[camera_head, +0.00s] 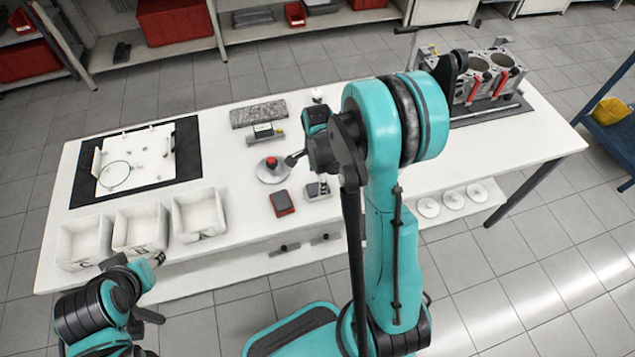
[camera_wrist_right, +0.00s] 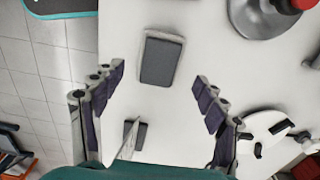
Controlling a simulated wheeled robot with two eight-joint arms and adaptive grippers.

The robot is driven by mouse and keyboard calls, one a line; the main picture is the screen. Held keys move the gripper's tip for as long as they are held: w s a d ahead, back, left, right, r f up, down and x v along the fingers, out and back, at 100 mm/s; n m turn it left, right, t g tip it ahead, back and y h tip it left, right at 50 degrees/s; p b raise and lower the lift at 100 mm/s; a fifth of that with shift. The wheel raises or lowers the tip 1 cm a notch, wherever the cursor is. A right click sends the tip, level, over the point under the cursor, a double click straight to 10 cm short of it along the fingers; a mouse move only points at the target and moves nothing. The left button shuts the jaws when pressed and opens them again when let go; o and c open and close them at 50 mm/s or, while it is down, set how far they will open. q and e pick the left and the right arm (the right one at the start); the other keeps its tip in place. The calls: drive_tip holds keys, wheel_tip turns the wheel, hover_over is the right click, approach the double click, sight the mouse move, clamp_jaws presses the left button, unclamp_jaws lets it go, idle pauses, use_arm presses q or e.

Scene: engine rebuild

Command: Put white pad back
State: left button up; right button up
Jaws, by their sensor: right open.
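My right gripper (camera_wrist_right: 160,105) is open and empty in the right wrist view, its fingers spread above the white table. A grey rectangular pad with a pale edge (camera_wrist_right: 161,60) lies on the table just beyond the fingertips. A smaller dark block (camera_wrist_right: 136,134) and a thin whitish sheet-like piece (camera_wrist_right: 126,145) show between the fingers. In the head view my right gripper (camera_head: 297,158) is partly hidden by my arm, beside the red button. Three white discs (camera_head: 453,199) lie on the lower shelf. I cannot tell which piece is the white pad. My left gripper (camera_head: 140,290) is at lower left.
A red button on a round base (camera_head: 271,168), a red-and-dark block (camera_head: 282,203) and a small grey stand (camera_head: 318,190) are on the table (camera_head: 235,190). White bins (camera_head: 198,214) and a black mat (camera_head: 187,150) stand left, an engine block (camera_head: 490,75) right.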

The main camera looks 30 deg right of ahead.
drive_tip(key=s+a+r+n+t+p, duration=0.1)
drive_tip(key=s+a+r+n+t, duration=0.2)
drive_tip(key=r, duration=0.5)
drive_tip(key=s+a+r+n+p, duration=0.1)
drive_tip(key=a+r+n, duration=0.2)
drive_tip(key=r+n, duration=0.4)
drive_tip(key=s+a+r+n+t, duration=0.4)
drive_tip(key=s+n, duration=0.3)
drive_tip(key=n, duration=0.3)
drive_tip(key=shift+a+r+n, duration=0.25)
drive_tip(key=shift+r+n, duration=0.05)
drive_tip(key=shift+r, duration=0.35)
